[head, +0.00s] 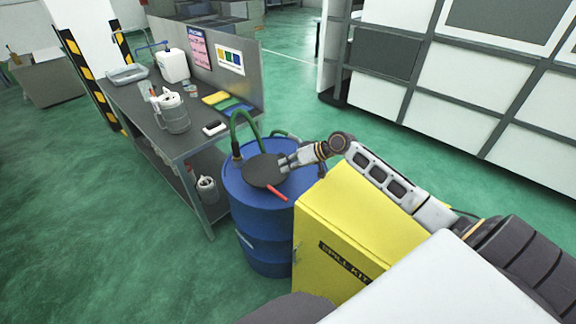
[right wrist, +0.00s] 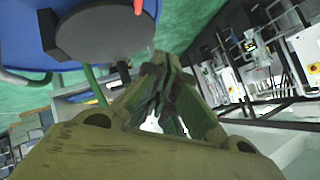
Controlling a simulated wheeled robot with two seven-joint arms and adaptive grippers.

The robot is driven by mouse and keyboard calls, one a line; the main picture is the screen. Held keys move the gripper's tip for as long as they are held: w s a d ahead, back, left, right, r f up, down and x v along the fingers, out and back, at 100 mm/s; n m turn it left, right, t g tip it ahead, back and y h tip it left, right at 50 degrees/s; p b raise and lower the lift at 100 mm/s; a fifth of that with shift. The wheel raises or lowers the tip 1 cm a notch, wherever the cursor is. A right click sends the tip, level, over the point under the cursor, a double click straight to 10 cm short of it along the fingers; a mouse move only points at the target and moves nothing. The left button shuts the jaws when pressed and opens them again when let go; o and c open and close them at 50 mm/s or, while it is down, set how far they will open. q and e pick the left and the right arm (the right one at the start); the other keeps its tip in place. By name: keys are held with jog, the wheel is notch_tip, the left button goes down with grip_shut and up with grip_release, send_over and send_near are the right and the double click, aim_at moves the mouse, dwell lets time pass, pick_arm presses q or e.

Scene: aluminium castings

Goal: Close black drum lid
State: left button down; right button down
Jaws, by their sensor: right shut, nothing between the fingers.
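The black drum lid (head: 264,170) is a flat dark disc on top of the blue drum (head: 262,222). A red handle or tab (head: 276,192) sticks out at its near edge. My right gripper (head: 284,163) is shut and empty, right at the lid's right side; I cannot tell whether it touches the lid. In the right wrist view the lid (right wrist: 106,32) shows at the upper left with the blue drum behind it, and the shut fingers (right wrist: 165,95) are in the middle. My left gripper is not in view.
A yellow spill kit box (head: 355,230) stands right of the drum, under my right arm. A green hose (head: 237,130) rises from the drum top. A metal workbench (head: 178,138) with a jug (head: 172,112) stands to the left. Green floor is open at the left.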

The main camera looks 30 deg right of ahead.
jog(key=s+r, duration=0.7)
jog(key=r, duration=0.1)
jog(key=shift+s+d+b, duration=0.15)
jog(key=shift+d+b, duration=0.05)
jog(key=shift+b, duration=0.25)
dwell(0.3)
dwell(0.4)
